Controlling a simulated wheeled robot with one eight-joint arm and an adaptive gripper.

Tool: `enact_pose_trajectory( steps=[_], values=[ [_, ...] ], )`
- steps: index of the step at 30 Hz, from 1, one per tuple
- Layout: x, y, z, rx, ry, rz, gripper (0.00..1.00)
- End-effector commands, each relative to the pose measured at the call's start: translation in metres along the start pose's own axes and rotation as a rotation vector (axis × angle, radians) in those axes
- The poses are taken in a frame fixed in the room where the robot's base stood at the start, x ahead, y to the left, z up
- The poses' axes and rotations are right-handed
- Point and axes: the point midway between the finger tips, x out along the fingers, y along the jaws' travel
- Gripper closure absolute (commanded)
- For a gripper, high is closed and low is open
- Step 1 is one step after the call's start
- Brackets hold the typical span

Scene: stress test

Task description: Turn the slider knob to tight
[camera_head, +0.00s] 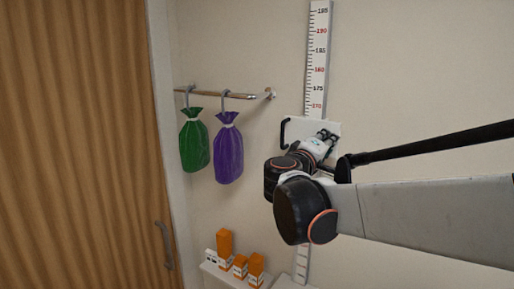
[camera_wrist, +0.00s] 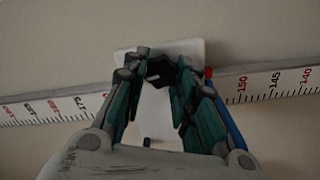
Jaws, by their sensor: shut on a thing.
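The slider (camera_head: 329,127) is a white block on a wall-mounted height scale (camera_head: 317,60). A black handle (camera_head: 285,132) sticks out on its left side. In the wrist view the white slider plate (camera_wrist: 197,50) lies across the scale (camera_wrist: 270,84). My gripper (camera_head: 324,137) is at the slider's front in the head view. In the wrist view my gripper (camera_wrist: 160,68) has its fingers closed around a dark, angular knob (camera_wrist: 159,68) at the plate's middle. The knob's label and setting cannot be read. My gripper and wrist hide much of the slider's lower part in the head view.
A rail (camera_head: 233,95) on the wall carries a green bag (camera_head: 194,146) and a purple bag (camera_head: 229,154), left of my arm. Orange-and-white boxes (camera_head: 225,243) stand on a low shelf (camera_head: 232,278) below. A wooden door (camera_head: 75,150) is at far left.

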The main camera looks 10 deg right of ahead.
Motion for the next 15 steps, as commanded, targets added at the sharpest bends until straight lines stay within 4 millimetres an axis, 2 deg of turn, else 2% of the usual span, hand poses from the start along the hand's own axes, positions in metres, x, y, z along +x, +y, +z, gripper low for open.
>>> enact_pose_trajectory(
  steps=[1,15],
  values=[
    [-0.0099,0.0010,0.0020,0.027,0.013,-0.005,0.98],
    [-0.0101,0.0012,0.0023,0.172,0.013,-0.007,0.98]
  ],
)
